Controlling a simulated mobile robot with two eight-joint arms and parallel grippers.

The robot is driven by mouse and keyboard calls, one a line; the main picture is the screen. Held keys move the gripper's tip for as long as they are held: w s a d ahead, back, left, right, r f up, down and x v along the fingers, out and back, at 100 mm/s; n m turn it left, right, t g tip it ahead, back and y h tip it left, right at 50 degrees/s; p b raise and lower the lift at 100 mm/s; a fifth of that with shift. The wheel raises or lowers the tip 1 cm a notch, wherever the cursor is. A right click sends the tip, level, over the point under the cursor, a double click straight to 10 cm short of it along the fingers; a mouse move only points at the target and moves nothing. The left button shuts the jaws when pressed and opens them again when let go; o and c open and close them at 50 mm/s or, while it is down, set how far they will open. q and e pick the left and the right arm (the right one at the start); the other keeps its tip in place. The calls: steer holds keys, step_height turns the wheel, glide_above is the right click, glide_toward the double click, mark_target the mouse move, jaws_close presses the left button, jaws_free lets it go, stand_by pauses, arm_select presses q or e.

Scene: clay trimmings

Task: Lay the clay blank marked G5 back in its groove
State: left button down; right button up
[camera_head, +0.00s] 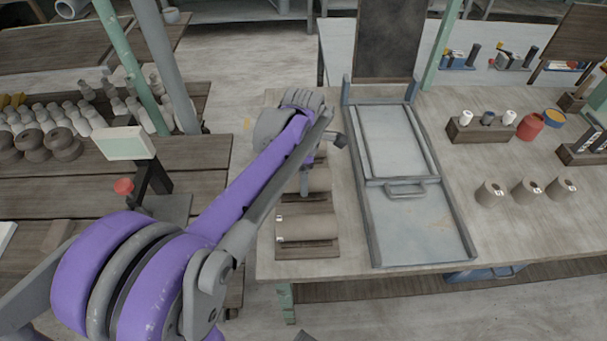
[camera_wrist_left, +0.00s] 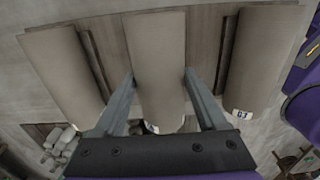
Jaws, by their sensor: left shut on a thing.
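A clay blank (camera_wrist_left: 158,60) lies between the fingers of my left gripper (camera_wrist_left: 159,74), which is shut on it. Its label is mostly hidden behind the gripper, so I cannot read it. One more blank (camera_wrist_left: 62,62) lies to its left and another (camera_wrist_left: 262,60) to its right. The right one has a small white label starting with G; its second character is unclear. In the head view the grooved wooden rack (camera_head: 306,254) shows a blank (camera_head: 308,228) at its near end; my left arm covers much of the rest. Whether the held blank touches its groove cannot be told. My right gripper is not in view.
A grey metal tray-like frame with a handle (camera_head: 405,190) lies right of the rack. Several short clay cylinders (camera_head: 490,193) stand farther right, near a wooden block (camera_head: 480,133) and a red jar (camera_head: 530,126). A screen on a stand (camera_head: 124,143) is left of my arm.

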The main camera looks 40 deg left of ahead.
arm_select(q)
steer(key=shift+f+b, duration=0.3)
steer(key=shift+f, duration=0.2)
stand_by(0.7)
jaws_free()
step_height(320, 180, up, 11)
steer(key=shift+f+p, duration=0.1)
steer(key=shift+p, duration=0.5)
stand_by(0.7)
